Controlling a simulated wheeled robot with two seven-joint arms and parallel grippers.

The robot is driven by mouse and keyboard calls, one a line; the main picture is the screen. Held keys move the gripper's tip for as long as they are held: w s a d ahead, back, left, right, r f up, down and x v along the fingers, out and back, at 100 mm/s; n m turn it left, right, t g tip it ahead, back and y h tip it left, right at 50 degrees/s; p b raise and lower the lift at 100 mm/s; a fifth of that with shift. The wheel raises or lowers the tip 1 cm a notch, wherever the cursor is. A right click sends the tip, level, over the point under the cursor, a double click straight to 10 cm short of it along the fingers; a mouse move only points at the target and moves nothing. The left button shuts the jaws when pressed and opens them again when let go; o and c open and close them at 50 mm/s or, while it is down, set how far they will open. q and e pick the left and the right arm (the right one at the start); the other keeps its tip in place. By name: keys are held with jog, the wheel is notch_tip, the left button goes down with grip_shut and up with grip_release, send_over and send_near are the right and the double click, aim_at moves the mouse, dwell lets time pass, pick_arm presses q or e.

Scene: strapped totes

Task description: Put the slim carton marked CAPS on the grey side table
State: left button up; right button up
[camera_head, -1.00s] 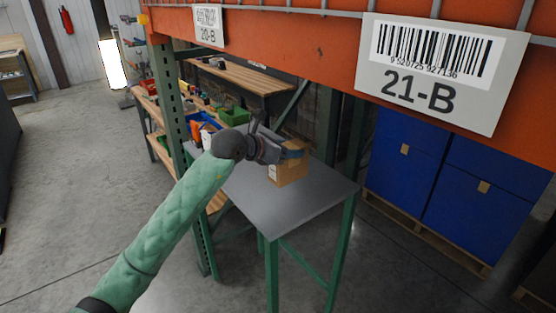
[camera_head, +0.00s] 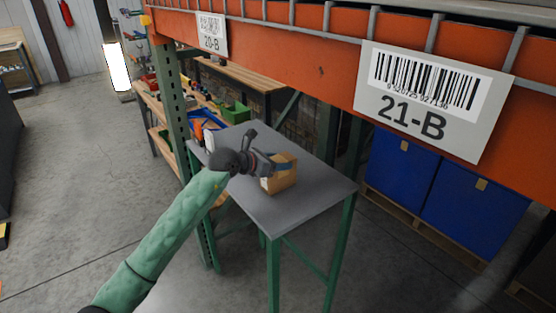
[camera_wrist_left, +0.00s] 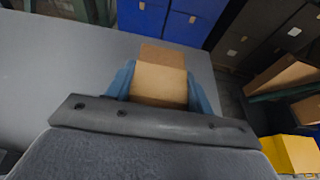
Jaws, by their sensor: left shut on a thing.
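A slim brown carton (camera_head: 281,177) is at the grey side table (camera_head: 300,202), near the middle of its top. I cannot read any CAPS marking on it. My left gripper (camera_head: 279,166) is shut on the carton, with its blue fingers on either side. In the left wrist view the carton (camera_wrist_left: 160,84) sits between the two fingers (camera_wrist_left: 158,90), with the table top (camera_wrist_left: 60,70) to the left and behind. I cannot tell whether the carton's underside touches the table. My right gripper is not in view.
An orange rack beam (camera_head: 290,55) with label 21-B (camera_head: 430,100) crosses above. A green upright (camera_head: 174,105) stands left of the table. Blue totes (camera_head: 475,205) stand on a pallet at the right. A shelf with bins (camera_head: 236,112) is behind.

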pick_arm(q)
jog(key=shift+f, duration=0.15)
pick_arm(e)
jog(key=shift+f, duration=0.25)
pick_arm(q)
jog(key=shift+f, duration=0.15)
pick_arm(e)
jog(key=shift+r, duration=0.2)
pick_arm(q)
jog(key=o, duration=1.2)
jog(key=shift+c, duration=0.2)
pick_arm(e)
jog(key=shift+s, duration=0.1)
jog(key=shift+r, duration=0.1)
pick_arm(q)
jog(key=shift+s+a, duration=0.15)
jog(key=shift+a, duration=0.1)
jog(key=b+v, duration=0.4)
jog(key=v, duration=0.7)
jog(key=shift+s+r, duration=0.2)
jog(key=shift+r, duration=0.15)
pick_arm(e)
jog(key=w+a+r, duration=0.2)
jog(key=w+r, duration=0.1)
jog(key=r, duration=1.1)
